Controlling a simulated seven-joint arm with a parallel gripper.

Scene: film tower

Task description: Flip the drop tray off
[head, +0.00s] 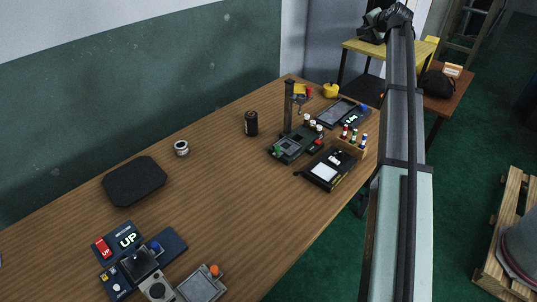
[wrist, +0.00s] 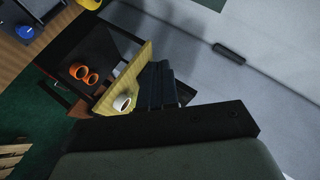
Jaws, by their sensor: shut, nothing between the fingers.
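In the head view a dark post (head: 288,105) rises from a grey-green unit (head: 291,148) at the table's far end, with a green and a red part on it. Behind it is a grey panel (head: 338,111) with a blue knob and a small "UP" label. I cannot tell which part is the drop tray. My gripper (head: 385,22) is high above the far right, away from these units. In the wrist view its dark fingers (wrist: 163,85) are together and empty.
A black tray with a white pad (head: 326,168) and a rack of small bottles (head: 350,138) stand at the right edge. A black can (head: 251,123), white roll (head: 181,148) and black pad (head: 134,181) lie on the wooden table (head: 210,220). Its middle is clear.

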